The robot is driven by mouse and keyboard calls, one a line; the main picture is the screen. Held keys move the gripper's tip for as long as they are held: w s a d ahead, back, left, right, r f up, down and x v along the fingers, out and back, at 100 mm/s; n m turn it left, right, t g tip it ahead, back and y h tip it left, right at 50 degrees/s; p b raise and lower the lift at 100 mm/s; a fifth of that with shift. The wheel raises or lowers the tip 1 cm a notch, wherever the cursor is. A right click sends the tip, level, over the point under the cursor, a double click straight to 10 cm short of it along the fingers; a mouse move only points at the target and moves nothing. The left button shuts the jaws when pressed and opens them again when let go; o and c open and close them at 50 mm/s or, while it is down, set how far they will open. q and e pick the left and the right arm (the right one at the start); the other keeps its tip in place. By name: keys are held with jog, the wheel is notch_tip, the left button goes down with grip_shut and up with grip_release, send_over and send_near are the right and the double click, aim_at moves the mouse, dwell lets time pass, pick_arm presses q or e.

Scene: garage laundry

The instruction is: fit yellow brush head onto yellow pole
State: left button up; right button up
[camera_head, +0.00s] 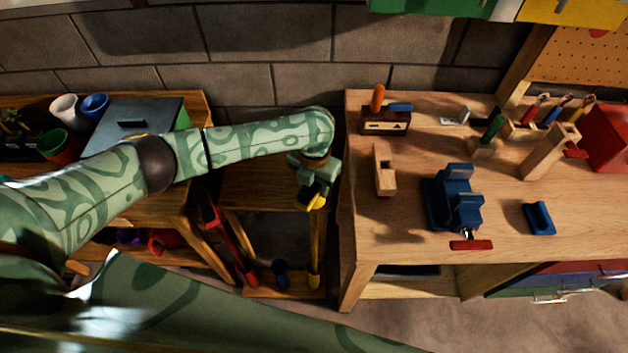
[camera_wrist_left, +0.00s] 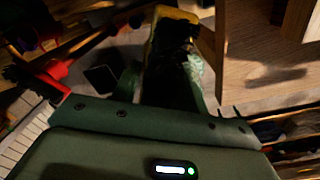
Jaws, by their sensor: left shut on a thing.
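My left gripper (camera_head: 318,180) points down in the gap between the left shelf and the workbench. It is shut on the yellow brush head (camera_head: 316,203), whose dark part shows beside the yellow. In the left wrist view the brush head (camera_wrist_left: 174,14) shows a yellow edge and a dark, shadowed face between the fingers. The yellow pole (camera_head: 315,245) stands upright in the low wooden rack, directly below the brush head in the head view. I cannot tell whether the pole's top touches or enters the head. My right gripper is not in view.
The workbench (camera_head: 410,235) stands close on the right, with a blue vise (camera_head: 455,203) and wooden blocks. The wooden rack (camera_head: 255,290) also holds a red pole (camera_head: 227,245) and a blue socket (camera_head: 281,273). A grey box (camera_head: 130,125) and cups stand at left.

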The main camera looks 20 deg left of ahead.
pick_arm(q)
jog(key=shift+f+b, duration=0.65)
jog(key=shift+f, duration=0.55)
jog(key=b, duration=0.3)
send_over(314, 211)
jog(key=shift+f, duration=2.55)
jog(key=shift+f+b, duration=1.05)
jog(key=shift+f, duration=0.45)
jog(key=o, duration=1.1)
notch_tip(314, 211, up, 16)
jog(key=p, duration=0.5)
jog(key=shift+r, duration=0.2)
